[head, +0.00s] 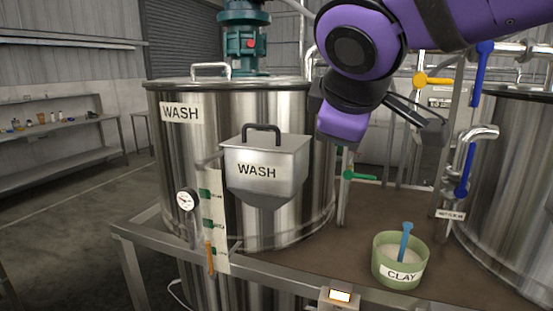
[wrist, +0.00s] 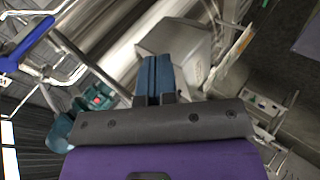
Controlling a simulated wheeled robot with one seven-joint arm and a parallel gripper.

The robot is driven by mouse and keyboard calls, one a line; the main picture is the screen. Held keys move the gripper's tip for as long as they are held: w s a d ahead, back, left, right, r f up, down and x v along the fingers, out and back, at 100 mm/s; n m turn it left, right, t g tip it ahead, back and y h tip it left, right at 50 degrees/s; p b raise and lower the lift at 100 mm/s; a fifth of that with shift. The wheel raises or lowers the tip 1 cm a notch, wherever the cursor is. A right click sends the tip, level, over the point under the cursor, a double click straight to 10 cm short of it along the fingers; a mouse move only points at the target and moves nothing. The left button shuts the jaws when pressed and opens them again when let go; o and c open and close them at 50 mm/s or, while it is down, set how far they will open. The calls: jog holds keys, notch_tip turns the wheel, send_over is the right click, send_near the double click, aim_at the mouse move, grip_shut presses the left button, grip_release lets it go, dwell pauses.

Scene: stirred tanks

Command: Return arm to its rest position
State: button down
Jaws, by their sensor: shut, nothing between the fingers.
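My purple arm (head: 350,50) reaches in from the upper right of the head view, raised above the deck in front of the right part of the WASH tank (head: 275,110). In the wrist view my gripper (wrist: 154,62) shows its two blue fingers pressed together with nothing between them. The fingers cannot be made out clearly in the head view. The gripper appears apart from everything around it. The steel WASH hopper (head: 265,165) with a black handle hangs on the tank front; its steel shape also shows beyond the fingers in the wrist view (wrist: 178,40).
A green CLAY tub (head: 386,268) with a blue scoop (head: 405,240) stands on the brown deck (head: 365,215). Pipes with a yellow-handled (head: 433,81) and a blue-handled valve (head: 465,172) stand right of my arm, by a second tank (head: 510,180). A steel rail (head: 265,275) runs along the front.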

jog(key=s+d+f+m+g, duration=0.1)
jog(key=s+d+f+m, duration=0.2)
jog(key=d, duration=0.4)
jog(key=s+d+f+m+g, duration=0.1)
jog(key=s+d+f+m, duration=0.2)
jog(key=d, duration=0.4)
jog(key=s+d+f+m+g+y, duration=0.1)
jog(key=s+d+f+m+g, duration=0.1)
jog(key=s+d+f+m, duration=0.2)
jog(key=s+d+m, duration=0.1)
jog(key=d+m, duration=0.2)
jog(key=shift+s+d, duration=0.2)
jog(key=shift+s, duration=0.15)
